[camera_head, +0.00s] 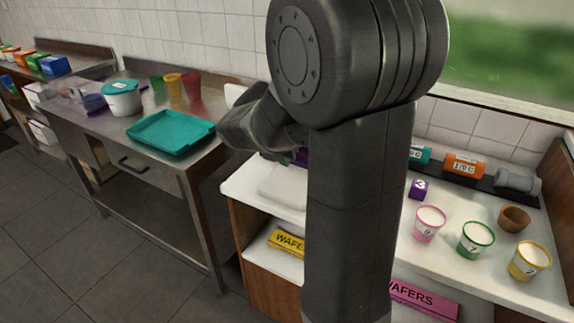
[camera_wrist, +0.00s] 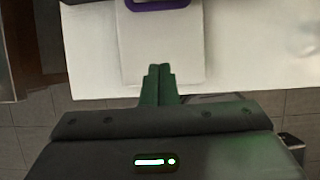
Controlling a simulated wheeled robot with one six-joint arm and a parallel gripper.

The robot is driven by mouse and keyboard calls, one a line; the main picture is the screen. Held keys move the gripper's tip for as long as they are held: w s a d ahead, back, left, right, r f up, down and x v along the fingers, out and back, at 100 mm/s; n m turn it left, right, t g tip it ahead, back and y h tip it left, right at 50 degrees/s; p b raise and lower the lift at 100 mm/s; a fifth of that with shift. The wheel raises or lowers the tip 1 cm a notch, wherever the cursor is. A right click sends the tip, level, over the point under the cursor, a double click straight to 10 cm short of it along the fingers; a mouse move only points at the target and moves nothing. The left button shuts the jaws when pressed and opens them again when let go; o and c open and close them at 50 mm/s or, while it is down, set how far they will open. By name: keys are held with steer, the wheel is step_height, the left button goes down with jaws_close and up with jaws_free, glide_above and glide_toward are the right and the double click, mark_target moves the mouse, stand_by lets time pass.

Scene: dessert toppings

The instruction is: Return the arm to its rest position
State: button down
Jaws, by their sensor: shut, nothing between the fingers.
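My gripper shows in the wrist view (camera_wrist: 160,74), with its two dark green fingers pressed together and nothing between them. Beyond the fingertips is the white counter top (camera_wrist: 230,55) with a pale square board on it and part of a purple-edged object (camera_wrist: 158,4) at the top edge. In the head view my arm stands folded across the middle, and its wrist end points left above the left part of the white counter (camera_head: 232,188). The fingers themselves are mostly hidden behind my arm there.
A steel table at left bears a teal tray (camera_head: 172,133), a white tub (camera_head: 121,98) and coloured cups (camera_head: 173,86). Wafer boxes (camera_head: 287,242) lie below.

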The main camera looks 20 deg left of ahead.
steer(key=shift+s+r, duration=0.15)
steer(key=shift+r, duration=0.2)
steer(key=shift+f, duration=0.1)
